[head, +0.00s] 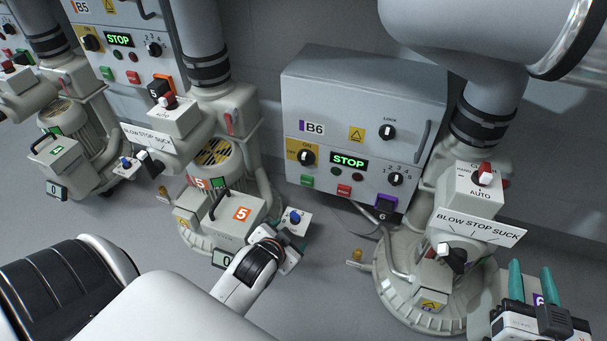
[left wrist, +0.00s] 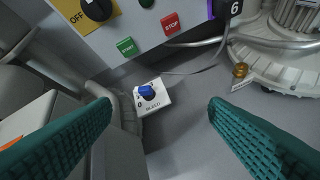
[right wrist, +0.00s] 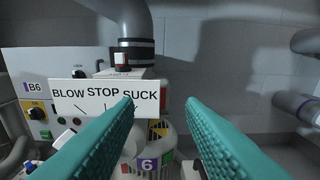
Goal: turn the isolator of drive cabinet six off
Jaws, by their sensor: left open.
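Drive cabinet B6 (head: 365,110) stands in the middle of the head view. Its isolator is a black rotary knob (head: 307,157) on a yellow plate at the cabinet's left; its exact setting is too small to tell. The knob (left wrist: 97,9) also shows at the top of the left wrist view, beside the word OFF. My left gripper (left wrist: 160,103) is open and empty, below and apart from the knob; its fingers are not clear in the head view. My right gripper (head: 530,268) is open and empty at the lower right, away from the cabinet.
A blue bleed knob (left wrist: 147,92) on a small box lies between the left fingers in view. START (left wrist: 127,47) and STOP (left wrist: 170,23) buttons sit below the isolator. Blower six's BLOW STOP SUCK plate (head: 478,228) stands right of the cabinet. Blower five's box (head: 225,222) is at left.

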